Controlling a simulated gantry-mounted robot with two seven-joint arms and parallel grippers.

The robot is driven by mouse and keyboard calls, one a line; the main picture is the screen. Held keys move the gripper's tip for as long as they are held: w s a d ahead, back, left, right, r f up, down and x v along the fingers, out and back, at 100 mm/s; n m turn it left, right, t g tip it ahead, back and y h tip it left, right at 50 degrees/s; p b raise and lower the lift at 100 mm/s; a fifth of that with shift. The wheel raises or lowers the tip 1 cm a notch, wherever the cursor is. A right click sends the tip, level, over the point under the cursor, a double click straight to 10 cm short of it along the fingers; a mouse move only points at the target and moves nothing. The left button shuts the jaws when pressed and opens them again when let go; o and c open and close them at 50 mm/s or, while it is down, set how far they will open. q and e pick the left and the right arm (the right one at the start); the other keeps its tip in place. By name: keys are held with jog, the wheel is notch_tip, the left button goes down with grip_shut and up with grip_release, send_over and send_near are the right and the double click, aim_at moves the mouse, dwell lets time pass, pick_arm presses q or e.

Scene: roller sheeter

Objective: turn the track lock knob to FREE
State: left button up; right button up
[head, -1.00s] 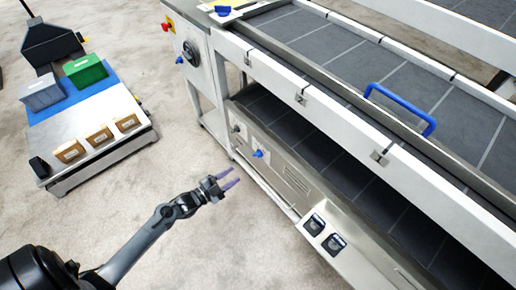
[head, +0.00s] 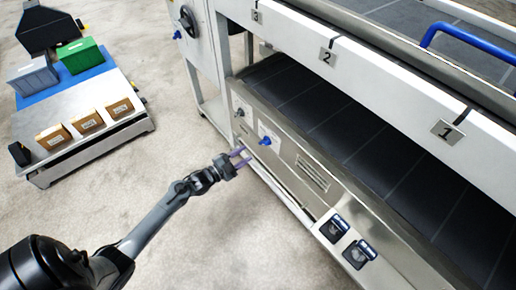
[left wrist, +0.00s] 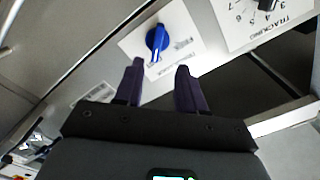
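The blue knob (head: 265,140) sits on a white label plate on the lower steel panel of the machine. In the left wrist view the blue knob (left wrist: 156,38) is just beyond my fingertips, roughly centred between them. Its pointer end is turned toward the gripper; the label print is too small to read. My left gripper (head: 241,156) is open and empty, its purple fingers in front of the panel, left of the knob. In the left wrist view the left gripper (left wrist: 160,68) shows both fingers apart, not around the knob. My right gripper is not in view.
A black tracking dial (left wrist: 267,4) with a numbered scale is beside the knob. Two black switches (head: 334,228) sit lower right on the panel. A cart (head: 95,142) with boxes and crates stands at left. Open floor lies between cart and machine.

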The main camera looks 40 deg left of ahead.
aim_at(262, 144)
pick_arm(q)
jog(key=w+b, duration=0.1)
jog(key=w, duration=0.1)
jog(key=w+d+b, duration=0.1)
jog(key=w, duration=0.1)
jog(key=w+b, duration=0.1)
jog(key=w, duration=0.2)
jog(key=shift+d+f, duration=0.15)
jog(key=shift+d, duration=0.15)
jog(key=shift+w+d, duration=0.1)
jog(key=shift+w, duration=0.05)
jog(key=shift+d, duration=0.1)
grip_shut()
